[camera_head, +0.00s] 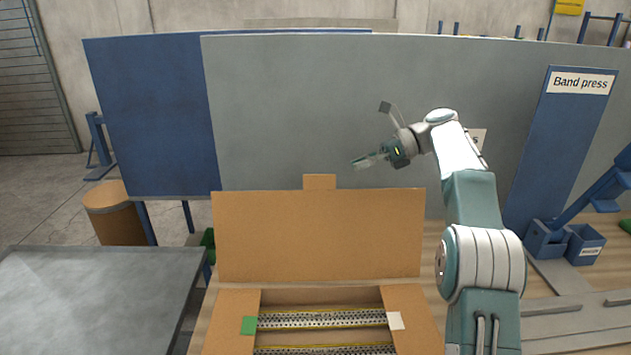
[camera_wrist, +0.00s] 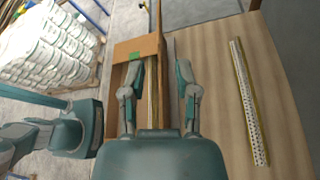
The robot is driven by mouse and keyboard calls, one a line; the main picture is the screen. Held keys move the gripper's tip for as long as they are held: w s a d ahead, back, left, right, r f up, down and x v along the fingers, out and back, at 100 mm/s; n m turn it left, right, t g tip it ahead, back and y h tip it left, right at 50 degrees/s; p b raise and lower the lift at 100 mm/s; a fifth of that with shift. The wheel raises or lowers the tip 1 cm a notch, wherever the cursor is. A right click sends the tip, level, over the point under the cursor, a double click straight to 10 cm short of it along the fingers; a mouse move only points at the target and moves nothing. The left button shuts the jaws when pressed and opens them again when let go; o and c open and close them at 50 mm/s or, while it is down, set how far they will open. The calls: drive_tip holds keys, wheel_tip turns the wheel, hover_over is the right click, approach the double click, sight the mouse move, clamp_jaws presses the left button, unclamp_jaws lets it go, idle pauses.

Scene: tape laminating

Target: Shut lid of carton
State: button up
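The open brown carton (camera_head: 242,299) stands at the bottom of the head view. Its lid (camera_head: 318,236) stands up at the back, with a small tab (camera_head: 319,182) on its top edge. Perforated strips with yellow edges (camera_head: 321,319) lie inside. The carton also shows in the wrist view (camera_wrist: 150,45), partly hidden behind my gripper. My gripper (camera_head: 362,161) is in the air above the lid's top edge, right of the tab. In the wrist view, its two fingers (camera_wrist: 160,66) are spread apart, with nothing seen held between them; the carton shows below and beyond them.
Side flaps carry a green patch (camera_head: 249,325) and a whitish patch (camera_head: 396,320). A perforated strip (camera_wrist: 248,105) lies on the wooden table (camera_wrist: 285,130). A grey panel (camera_head: 300,110) stands behind the carton. The blue band press (camera_head: 560,140) is at right, a grey table (camera_head: 95,295) at left.

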sight(319, 183)
drive_tip(key=x, duration=1)
drive_tip(key=shift+w, duration=0.1)
clamp_jaws()
